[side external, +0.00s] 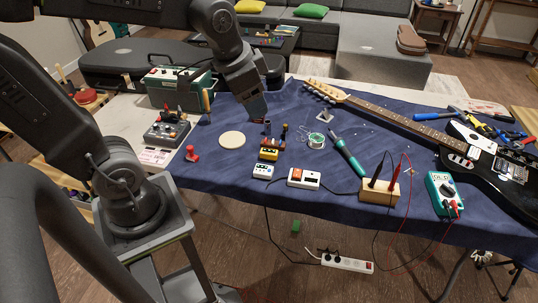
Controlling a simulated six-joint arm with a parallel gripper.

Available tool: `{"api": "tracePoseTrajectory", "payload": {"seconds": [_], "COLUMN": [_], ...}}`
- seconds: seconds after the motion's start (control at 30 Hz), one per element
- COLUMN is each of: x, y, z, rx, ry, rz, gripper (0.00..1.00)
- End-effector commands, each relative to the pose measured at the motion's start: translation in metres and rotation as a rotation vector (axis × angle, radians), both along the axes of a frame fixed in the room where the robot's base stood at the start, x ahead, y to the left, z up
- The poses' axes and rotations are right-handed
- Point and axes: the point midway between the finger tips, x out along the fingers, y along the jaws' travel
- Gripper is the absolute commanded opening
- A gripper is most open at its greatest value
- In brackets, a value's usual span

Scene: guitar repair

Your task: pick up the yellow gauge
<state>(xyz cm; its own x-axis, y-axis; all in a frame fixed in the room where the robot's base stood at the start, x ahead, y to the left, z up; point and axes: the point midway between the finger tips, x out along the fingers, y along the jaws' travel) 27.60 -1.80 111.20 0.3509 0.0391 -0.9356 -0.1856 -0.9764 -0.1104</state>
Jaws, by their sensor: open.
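A small yellow item (268,154) with dark markings, which looks like the yellow gauge, lies on the blue cloth (222,172) near the middle of the table. It is small here, so its details are unclear. My gripper (258,117) points down above the cloth, behind the yellow item and slightly to its left in the picture. It is apart from the yellow item, and its jaws are open with nothing seen held. The exact gap between the fingertips is hard to see.
Small bottles (284,133), a cream disc (232,140) and a white-and-blue box (263,172) surround the yellow item. A red-and-white box (304,179), solder spool (316,141) and wooden block (378,192) lie right. A guitar (440,137) crosses the right side. Bare cloth shows front left.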

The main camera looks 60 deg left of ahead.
Motion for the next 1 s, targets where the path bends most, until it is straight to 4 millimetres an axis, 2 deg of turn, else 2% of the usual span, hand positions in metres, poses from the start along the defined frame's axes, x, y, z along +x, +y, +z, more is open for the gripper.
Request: {"api": "tracePoseTrajectory", "payload": {"seconds": [0.03, 0.2, 0.27, 0.4, 0.5, 0.6, 0.7, 0.87, 1.0], "x": [0.017, 0.066, 0.082, 0.112, 0.126, 0.134, 0.139, 0.14, 0.139], "y": [0.01, 0.045, 0.058, 0.092, 0.114, 0.132, 0.143, 0.149, 0.149], "z": [-0.009, -0.042, -0.058, -0.102, -0.134, -0.163, -0.182, -0.2, -0.222], "rx": [0.017, 0.063, 0.074, 0.082, 0.08, 0.074, 0.068, 0.064, 0.062], "ry": [0.039, 0.142, 0.176, 0.254, 0.299, 0.332, 0.349, 0.362, 0.364], "rz": [-0.033, -0.172, -0.224, -0.347, -0.429, -0.495, -0.541, -0.572, -0.574], "gripper": [0.62, 0.62, 0.62, 0.62, 0.62, 0.62, 0.62, 0.62, 0.62]}}
